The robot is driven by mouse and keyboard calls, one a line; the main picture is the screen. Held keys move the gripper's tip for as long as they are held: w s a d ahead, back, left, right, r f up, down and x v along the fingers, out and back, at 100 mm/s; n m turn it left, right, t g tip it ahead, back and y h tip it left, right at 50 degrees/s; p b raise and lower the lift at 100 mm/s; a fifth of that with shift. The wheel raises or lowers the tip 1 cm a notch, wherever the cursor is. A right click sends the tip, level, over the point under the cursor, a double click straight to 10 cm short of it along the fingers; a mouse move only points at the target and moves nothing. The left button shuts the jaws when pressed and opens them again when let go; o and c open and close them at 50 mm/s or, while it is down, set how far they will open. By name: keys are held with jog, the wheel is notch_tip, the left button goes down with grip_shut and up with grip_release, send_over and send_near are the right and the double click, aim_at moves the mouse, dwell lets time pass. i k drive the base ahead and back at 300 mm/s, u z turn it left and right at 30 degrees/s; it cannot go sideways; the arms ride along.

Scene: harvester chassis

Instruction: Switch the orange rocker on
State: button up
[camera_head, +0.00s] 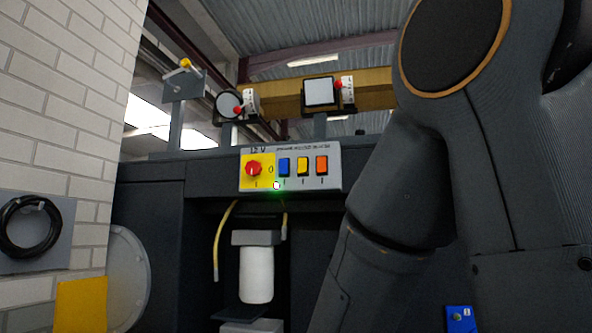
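The orange rocker (322,165) is the rightmost of three upright rockers on a light grey switch panel (335,183). A yellow rocker (303,166) and a blue rocker (284,167) are to its left. Its face is unobstructed, but it is too small to tell which way it is tipped. My dark arm fills the right side of the picture, a little to the right of the panel. My gripper is out of view.
Left of the rockers is a red rotary knob (254,169) on a yellow plate. A small green light (277,186) glows below the blue rocker. A white cylinder (257,275) and a yellow hose (220,240) are beneath the panel. Two round-and-square gauge-like units stand above.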

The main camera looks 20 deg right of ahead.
aim_at(321, 162)
jog(key=u, duration=0.7)
jog(key=k, duration=0.9)
jog(key=z, duration=1.25)
jog(key=i, duration=0.5)
